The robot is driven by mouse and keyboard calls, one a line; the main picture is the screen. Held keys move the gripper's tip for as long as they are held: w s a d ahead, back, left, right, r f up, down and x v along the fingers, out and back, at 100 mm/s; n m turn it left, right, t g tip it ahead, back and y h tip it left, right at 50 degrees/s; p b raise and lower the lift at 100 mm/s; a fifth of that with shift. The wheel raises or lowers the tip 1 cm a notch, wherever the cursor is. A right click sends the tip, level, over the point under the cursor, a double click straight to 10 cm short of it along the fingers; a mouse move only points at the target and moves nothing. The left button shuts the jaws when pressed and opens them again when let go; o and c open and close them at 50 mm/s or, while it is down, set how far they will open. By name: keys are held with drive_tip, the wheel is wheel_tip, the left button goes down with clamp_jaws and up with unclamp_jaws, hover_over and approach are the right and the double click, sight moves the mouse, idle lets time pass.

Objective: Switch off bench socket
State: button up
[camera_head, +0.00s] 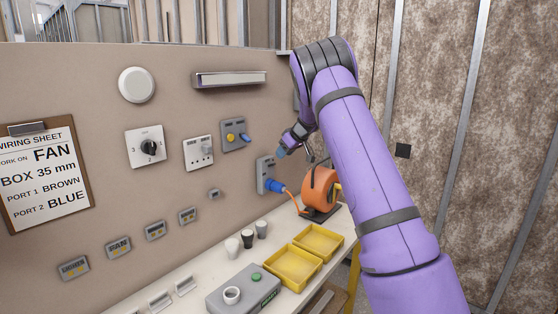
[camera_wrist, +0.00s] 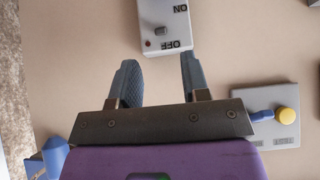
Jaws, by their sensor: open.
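The bench socket (camera_head: 264,173) is a grey box on the upright board, with a blue plug (camera_head: 275,186) and orange cable at its lower end. In the wrist view the socket (camera_wrist: 165,14) is at the top, upside down, marked ON and OFF. A small dark switch knob (camera_wrist: 160,31) sits between the marks, beside a reddish dot. I cannot tell which way it is set. My gripper (camera_wrist: 158,62) is open and empty, its fingers apart below the box in that view. In the head view my gripper (camera_head: 294,150) is just above and right of the socket.
A grey unit with a yellow button and blue lever (camera_head: 235,134) is up-left of the socket; it also shows in the wrist view (camera_wrist: 268,118). An orange cable reel (camera_head: 319,186) stands under my arm. Yellow trays (camera_head: 292,268) and cups lie on the bench.

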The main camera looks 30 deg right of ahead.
drive_tip(key=shift+v, duration=1.9)
drive_tip(key=s+a+r+m+t+h, duration=0.2)
drive_tip(key=s+r+t, duration=0.15)
drive_tip(key=r, duration=0.65)
drive_tip(key=s+a+r+m+t+h, duration=0.1)
drive_tip(key=s+a+r+t+h, duration=0.15)
drive_tip(key=s+r, duration=0.45)
drive_tip(key=s+a+r+m+h, duration=0.3)
drive_tip(key=s+r, duration=0.2)
drive_tip(key=s, duration=0.4)
drive_tip(key=s+a+f+g+y, duration=0.1)
drive_tip(key=s+a+f, duration=0.3)
drive_tip(key=s, duration=0.6)
drive_tip(key=s+a+f+n+g+y, duration=0.1)
drive_tip(key=s+a+f+g+y, duration=0.1)
drive_tip(key=s+a+f+g, duration=0.2)
drive_tip(key=s+a+f+n+g+y, duration=0.1)
drive_tip(key=s+a, duration=0.8)
drive_tip(key=s, duration=0.9)
wheel_tip(320, 180, down, 3)
drive_tip(key=shift+s+f+g+y, duration=0.2)
drive_tip(key=shift+g+y, duration=0.25)
drive_tip(key=shift+g, duration=0.65)
